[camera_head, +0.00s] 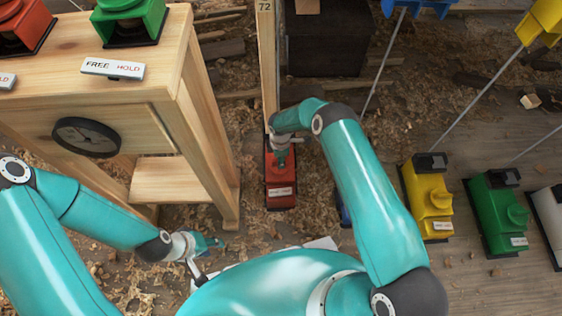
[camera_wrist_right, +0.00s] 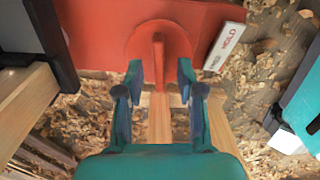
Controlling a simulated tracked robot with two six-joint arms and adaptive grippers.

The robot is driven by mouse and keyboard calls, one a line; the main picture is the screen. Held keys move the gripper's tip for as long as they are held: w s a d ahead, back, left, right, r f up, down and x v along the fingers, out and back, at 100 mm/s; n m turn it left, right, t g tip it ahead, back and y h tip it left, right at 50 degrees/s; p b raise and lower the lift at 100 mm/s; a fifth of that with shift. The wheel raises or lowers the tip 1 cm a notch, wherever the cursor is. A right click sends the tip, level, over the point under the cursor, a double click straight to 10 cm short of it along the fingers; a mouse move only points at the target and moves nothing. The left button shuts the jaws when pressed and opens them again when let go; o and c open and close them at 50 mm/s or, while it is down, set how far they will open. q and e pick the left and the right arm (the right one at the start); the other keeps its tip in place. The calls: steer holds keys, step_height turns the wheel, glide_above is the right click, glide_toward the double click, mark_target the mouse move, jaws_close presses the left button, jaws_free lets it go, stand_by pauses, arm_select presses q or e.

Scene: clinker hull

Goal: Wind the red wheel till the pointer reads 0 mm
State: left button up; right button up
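The red unit (camera_head: 280,190) stands on the ground in the middle of the head view, with a white label on it. In the right wrist view its red wheel (camera_wrist_right: 138,42) is a round disc with a raised bar (camera_wrist_right: 158,60) across it. My right gripper (camera_head: 281,157) is over the unit; in the wrist view my right gripper (camera_wrist_right: 160,85) has its fingers either side of the bar, with gaps on both sides. My left gripper (camera_head: 212,244) is low beside the wooden stand, away from the red unit; its fingers are too small to judge. I cannot make out a pointer.
A wooden stand (camera_head: 190,110) is at left. An upright batten (camera_head: 266,60) marked 72 rises behind the red unit. Yellow (camera_head: 428,200) and green (camera_head: 497,215) units stand at right, with thin rods above. Shavings cover the ground.

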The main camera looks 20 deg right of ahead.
steer(key=shift+f, duration=0.7)
